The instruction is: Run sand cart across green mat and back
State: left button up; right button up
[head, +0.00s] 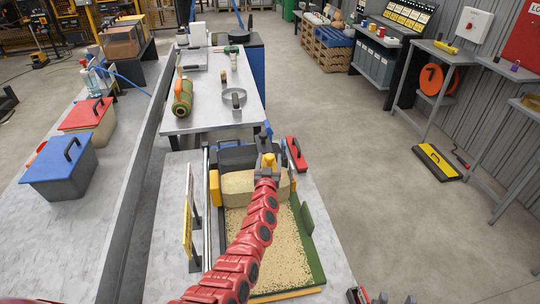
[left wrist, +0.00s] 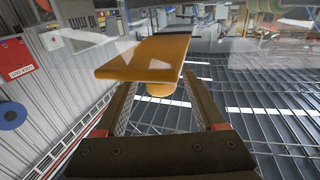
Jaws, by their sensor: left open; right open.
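The sand cart (head: 238,184) is a wide hopper filled with tan sand, standing at the far end of the mat. The green mat (head: 314,262) shows green along its right side, and tan sand covers most of the rest. My left gripper (head: 267,160) is over the cart at its yellow-orange handle. In the left wrist view, the open fingers (left wrist: 163,112) stand apart on either side of a short orange stem, with the handle's wide orange plate (left wrist: 145,57) beyond the tips. Contact cannot be told. My right gripper (head: 383,298) is only partly visible at the bottom edge.
A red-handled tool (head: 296,153) lies right of the cart. A yellow-edged upright board (head: 188,212) stands left of the mat. Behind is a grey table (head: 205,122) with a green roll (head: 182,98). Lidded bins (head: 60,172) stand at left. The floor at right is mostly clear.

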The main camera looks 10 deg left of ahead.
pick_arm(q)
jog(key=shift+w+a+f+b, duration=0.15)
jog(key=shift+w+b, duration=0.35)
jog(key=shift+w, duration=0.4)
jog(key=shift+w+a+r+b, duration=0.1)
jog(key=shift+w+b, duration=0.4)
jog(key=shift+w, duration=0.55)
grip_shut()
